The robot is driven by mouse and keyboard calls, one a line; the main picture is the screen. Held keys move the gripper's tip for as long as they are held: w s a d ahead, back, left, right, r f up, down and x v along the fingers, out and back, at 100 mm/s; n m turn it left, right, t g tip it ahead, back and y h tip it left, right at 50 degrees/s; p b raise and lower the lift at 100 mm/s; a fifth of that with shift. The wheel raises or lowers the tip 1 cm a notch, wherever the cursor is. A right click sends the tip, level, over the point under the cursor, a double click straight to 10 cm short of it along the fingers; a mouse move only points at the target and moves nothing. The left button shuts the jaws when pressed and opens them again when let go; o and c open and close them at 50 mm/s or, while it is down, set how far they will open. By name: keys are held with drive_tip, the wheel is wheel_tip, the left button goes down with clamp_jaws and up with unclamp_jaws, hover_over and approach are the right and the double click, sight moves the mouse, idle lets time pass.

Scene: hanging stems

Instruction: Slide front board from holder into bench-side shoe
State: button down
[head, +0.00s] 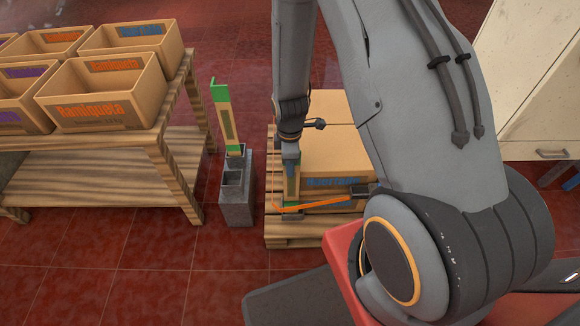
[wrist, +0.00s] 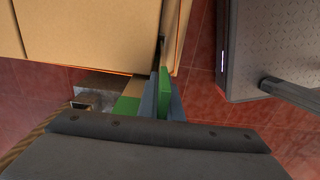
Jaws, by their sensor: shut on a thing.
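My gripper (head: 291,150) points down in front of the cartons and is shut on a tan board with green ends (head: 291,183), which hangs below it, roughly upright. In the wrist view, its green end (wrist: 164,95) shows between the fingers. A grey block with square sockets (head: 237,200) stands on the floor at left, beside the bench; its front socket looks empty. A second green-ended board (head: 226,120) stands tilted in its rear socket. A small grey piece (head: 292,214) lies below the held board; I cannot tell whether they touch, or which part is the shoe.
Cartons (head: 335,165) stand on a wooden pallet (head: 285,238) behind the held board, with an orange strip (head: 320,204) in front. The wooden bench (head: 110,175) with open boxes is at left. Red floor is clear in front of the block.

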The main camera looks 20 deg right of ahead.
drive_tip(key=shift+f, duration=0.55)
idle(0.4)
drive_tip(key=c, duration=1.9)
unclamp_jaws()
drive_tip(key=shift+o, duration=0.2)
drive_tip(key=shift+r, duration=3.9)
drive_tip(key=shift+r, duration=0.1)
